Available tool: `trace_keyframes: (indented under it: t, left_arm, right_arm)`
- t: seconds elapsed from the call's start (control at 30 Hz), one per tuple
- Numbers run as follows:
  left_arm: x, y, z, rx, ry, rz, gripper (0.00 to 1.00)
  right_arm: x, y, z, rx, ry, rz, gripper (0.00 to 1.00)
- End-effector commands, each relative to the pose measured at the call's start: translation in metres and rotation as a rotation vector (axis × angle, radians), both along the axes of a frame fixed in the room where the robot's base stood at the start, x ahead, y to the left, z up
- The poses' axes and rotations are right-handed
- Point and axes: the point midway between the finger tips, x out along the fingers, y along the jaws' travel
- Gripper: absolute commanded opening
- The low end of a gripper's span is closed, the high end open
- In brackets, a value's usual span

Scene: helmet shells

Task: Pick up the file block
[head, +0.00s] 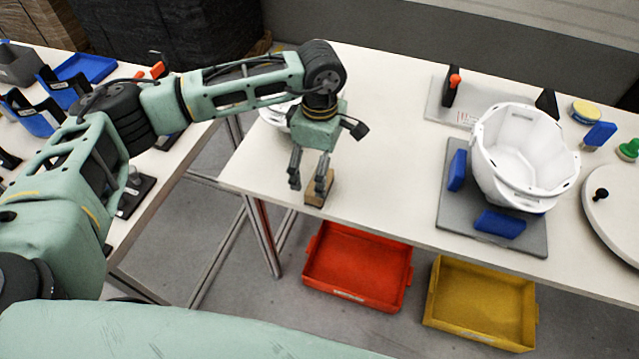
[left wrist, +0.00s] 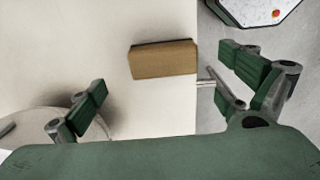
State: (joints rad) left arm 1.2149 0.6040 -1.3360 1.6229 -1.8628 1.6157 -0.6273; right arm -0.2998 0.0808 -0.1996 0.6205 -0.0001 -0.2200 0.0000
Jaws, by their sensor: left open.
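The file block (head: 319,197) is a small tan-brown block with a dark edge. It lies on the white table near its front left edge. In the left wrist view the file block (left wrist: 163,60) lies between the lines of the two fingers, its right end at the table edge. My left gripper (head: 308,180) points down just above the block, open and empty. One finger partly covers the block in the head view. In the left wrist view the fingers (left wrist: 163,78) are spread wide on either side, apart from the block. My right gripper is not in view.
A white helmet shell (head: 520,155) sits on a grey fixture (head: 455,215) with blue pads to the right. A red bin (head: 357,265) and a yellow bin (head: 480,303) stand below the table front. A white rounded thing (head: 274,116) is partly hidden behind my left gripper.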

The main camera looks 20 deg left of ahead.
Motion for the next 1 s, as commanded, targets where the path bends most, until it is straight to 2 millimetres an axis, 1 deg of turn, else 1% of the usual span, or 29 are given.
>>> trace_keyframes:
  t: [0.17,0.23,0.3,0.4,0.5,0.67,0.77,1.0]
  left_arm:
    - [-0.004,-0.001,-0.020,-0.002,0.004,0.000,0.96]
    - [-0.006,-0.001,-0.031,-0.002,0.004,-0.001,0.96]
    - [-0.006,-0.002,-0.043,-0.003,0.003,0.001,0.96]
    - [-0.005,-0.002,-0.052,-0.004,0.001,0.000,0.96]
    - [-0.005,-0.002,-0.057,-0.005,0.000,0.000,0.96]
    - [-0.005,-0.002,-0.057,-0.005,0.000,0.000,0.96]
    - [-0.005,-0.002,-0.057,-0.005,0.000,0.000,0.89]
    - [-0.005,-0.002,-0.057,-0.005,0.000,0.000,0.68]
  right_arm:
    - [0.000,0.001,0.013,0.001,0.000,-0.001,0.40]
    - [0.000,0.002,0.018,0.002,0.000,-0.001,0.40]
    - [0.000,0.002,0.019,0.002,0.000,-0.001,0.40]
    - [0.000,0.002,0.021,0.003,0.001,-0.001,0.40]
    - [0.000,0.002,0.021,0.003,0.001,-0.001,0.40]
    - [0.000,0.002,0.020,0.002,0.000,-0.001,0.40]
    - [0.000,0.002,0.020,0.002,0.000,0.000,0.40]
    - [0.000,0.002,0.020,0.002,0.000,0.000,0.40]
